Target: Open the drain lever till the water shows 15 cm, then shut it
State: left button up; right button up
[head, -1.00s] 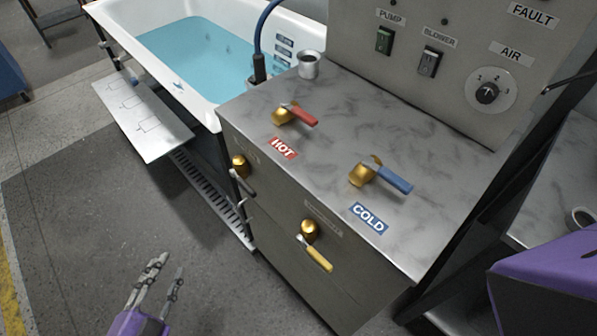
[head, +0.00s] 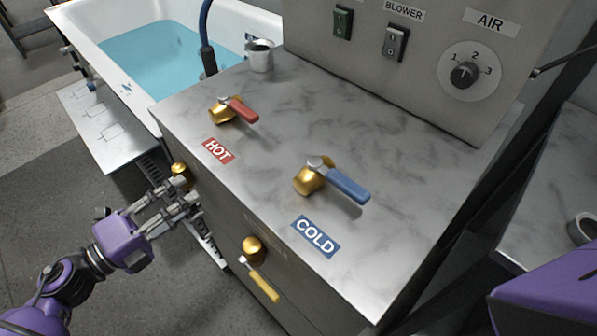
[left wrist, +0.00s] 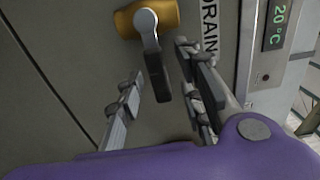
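The drain lever is a brass knob (head: 180,173) on the cabinet's front; in the head view my fingers cover its handle. In the left wrist view the grey and black handle (left wrist: 151,55) hangs down from the brass body, beside the word DRAIN. My left gripper (head: 186,196) is at the lever. Its fingers are apart, one on each side of the handle, with gaps showing in the left wrist view (left wrist: 172,78). The water (head: 150,60) is blue in the white tub (head: 262,22); its depth cannot be read here. My right gripper is not in view.
A yellow-handled lever (head: 262,284) is on the same front, below and right. The red HOT lever (head: 238,110) and blue COLD lever (head: 340,184) stand on the counter (head: 400,150). A metal cup (head: 260,57) is near the tub. A display (left wrist: 276,25) reads 20 °C.

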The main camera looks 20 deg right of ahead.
pick_arm(q)
jog(key=shift+w+d, duration=0.15)
jog(key=shift+d, duration=0.3)
jog(key=shift+c, duration=0.6)
grip_shut()
